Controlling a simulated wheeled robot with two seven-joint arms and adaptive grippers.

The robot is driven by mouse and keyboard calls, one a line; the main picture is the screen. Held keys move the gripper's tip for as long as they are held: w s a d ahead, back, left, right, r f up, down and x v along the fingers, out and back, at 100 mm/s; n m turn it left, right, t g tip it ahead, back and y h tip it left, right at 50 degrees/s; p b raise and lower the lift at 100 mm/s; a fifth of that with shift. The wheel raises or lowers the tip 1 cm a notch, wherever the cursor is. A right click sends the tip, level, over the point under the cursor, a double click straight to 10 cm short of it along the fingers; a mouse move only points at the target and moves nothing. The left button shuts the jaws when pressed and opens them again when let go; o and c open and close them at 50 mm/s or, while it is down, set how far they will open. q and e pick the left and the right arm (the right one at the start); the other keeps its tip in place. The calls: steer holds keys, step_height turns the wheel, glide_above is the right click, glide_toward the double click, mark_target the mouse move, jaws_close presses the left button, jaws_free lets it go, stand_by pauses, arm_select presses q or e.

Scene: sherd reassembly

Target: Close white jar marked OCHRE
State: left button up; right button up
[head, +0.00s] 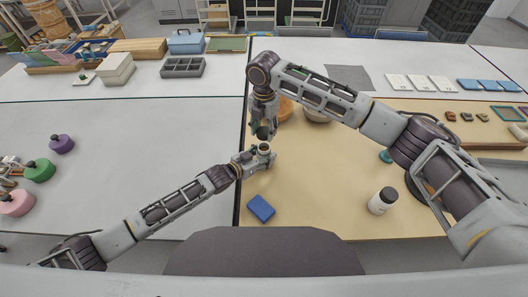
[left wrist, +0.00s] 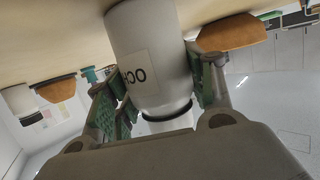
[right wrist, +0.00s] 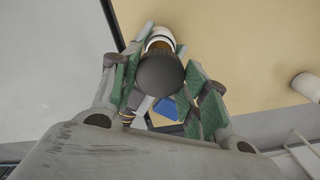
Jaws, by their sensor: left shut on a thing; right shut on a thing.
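My left gripper (head: 262,156) is shut around a white jar (left wrist: 150,58), whose label shows part of the word OCHRE in the left wrist view. In the right wrist view the jar's open mouth (right wrist: 160,42) shows a white rim and brownish contents. My right gripper (head: 265,132) is shut on a round black lid (right wrist: 160,74). The lid is close to the jar's mouth and does not cover it in the right wrist view. I cannot tell the exact gap between them. The gripper fingers hide part of the jar in the head view.
A second white jar with a black lid (head: 383,201) stands at the right on the tan mat (head: 330,200). A blue block (head: 261,208) lies near the front. Brown bowl-like pieces (head: 285,110) are behind my right gripper.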

glide_above(264, 144)
steer(key=s, duration=0.2)
steer(key=shift+f, duration=2.4)
steer(key=shift+f, duration=0.15)
steer(key=shift+f, duration=0.75)
steer(key=shift+f, duration=0.6)
